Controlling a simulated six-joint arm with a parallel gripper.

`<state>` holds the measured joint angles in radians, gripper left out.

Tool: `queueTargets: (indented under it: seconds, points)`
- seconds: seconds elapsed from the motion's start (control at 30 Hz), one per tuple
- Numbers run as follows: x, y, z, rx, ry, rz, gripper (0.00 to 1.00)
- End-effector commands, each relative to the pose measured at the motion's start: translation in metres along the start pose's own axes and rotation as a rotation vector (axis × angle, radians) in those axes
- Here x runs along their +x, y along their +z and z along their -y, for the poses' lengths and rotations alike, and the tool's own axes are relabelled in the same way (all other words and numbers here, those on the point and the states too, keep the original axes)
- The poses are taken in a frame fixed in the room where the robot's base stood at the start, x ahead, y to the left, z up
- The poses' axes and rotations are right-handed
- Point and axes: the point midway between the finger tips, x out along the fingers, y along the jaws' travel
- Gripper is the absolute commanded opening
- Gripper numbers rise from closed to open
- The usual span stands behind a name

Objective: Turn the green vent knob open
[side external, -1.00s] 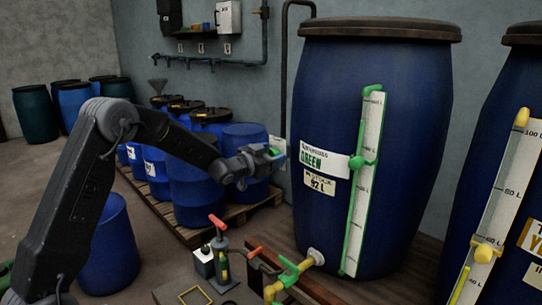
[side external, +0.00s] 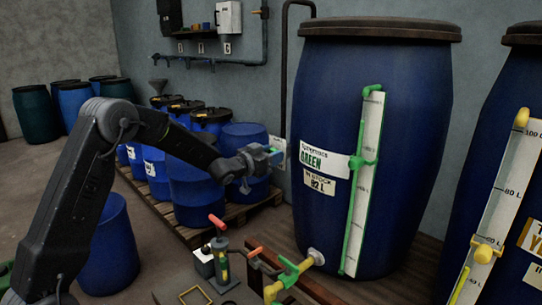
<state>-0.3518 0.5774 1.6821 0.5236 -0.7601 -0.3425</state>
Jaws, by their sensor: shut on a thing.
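My gripper (side external: 274,156) is in the middle of the side view, left of the big blue vat labelled GREEN (side external: 322,160). Its blue fingertips are shut on a small green part, which I take to be the green vent knob (side external: 270,149). The jaws hide most of it, so how far it is turned cannot be told. A pale plate (side external: 278,142) shows just behind the fingertips. A dark pipe (side external: 284,80) comes down the wall above this spot.
The vat has a green-framed level gauge (side external: 366,180) and a low outlet with a green-handled valve (side external: 290,266). Blue drums (side external: 190,185) on a pallet stand behind my arm. A second vat (side external: 500,110) is at the right.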

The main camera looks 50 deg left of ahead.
Motion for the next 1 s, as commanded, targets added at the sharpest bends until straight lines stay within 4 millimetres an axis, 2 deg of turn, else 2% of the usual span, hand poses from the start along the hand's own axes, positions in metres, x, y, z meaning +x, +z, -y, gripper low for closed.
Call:
queueTargets:
  seconds: [1.0]
  points:
    - [-0.0001,0.0010,0.0022,-0.953,0.000,0.000,0.20]
